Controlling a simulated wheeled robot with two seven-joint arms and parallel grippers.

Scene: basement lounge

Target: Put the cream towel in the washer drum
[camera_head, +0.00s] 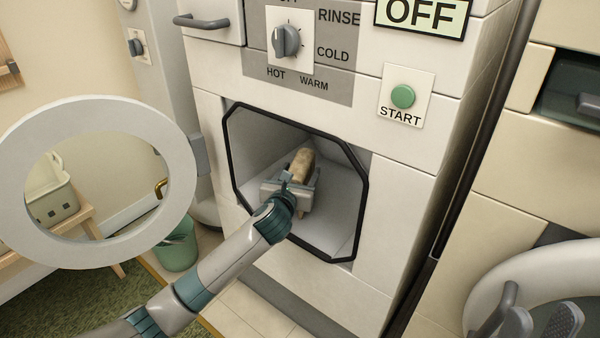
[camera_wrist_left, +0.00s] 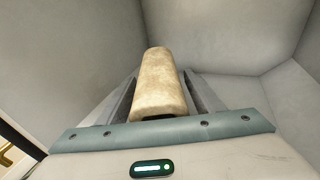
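The cream towel (camera_head: 302,163) is a rolled, pale tan bundle inside the washer drum (camera_head: 343,205), a grey faceted cavity behind a black-edged opening. My left gripper (camera_head: 293,185) reaches through the opening into the drum. In the left wrist view, the towel (camera_wrist_left: 160,80) lies between the two grey fingers, which appear to press on its sides. Its far end points deeper into the drum. Whether the towel touches the drum floor is unclear. My right gripper (camera_head: 541,322) shows only as two separated dark fingertips at the bottom right, with nothing between them.
The round washer door (camera_head: 103,108) stands open on the left. Above the opening are a dial (camera_head: 287,40) and a green start button (camera_head: 403,97); a sign reads OFF (camera_head: 420,13). A green bucket (camera_head: 178,248) stands behind the door. A round white appliance door (camera_head: 487,283) is at lower right.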

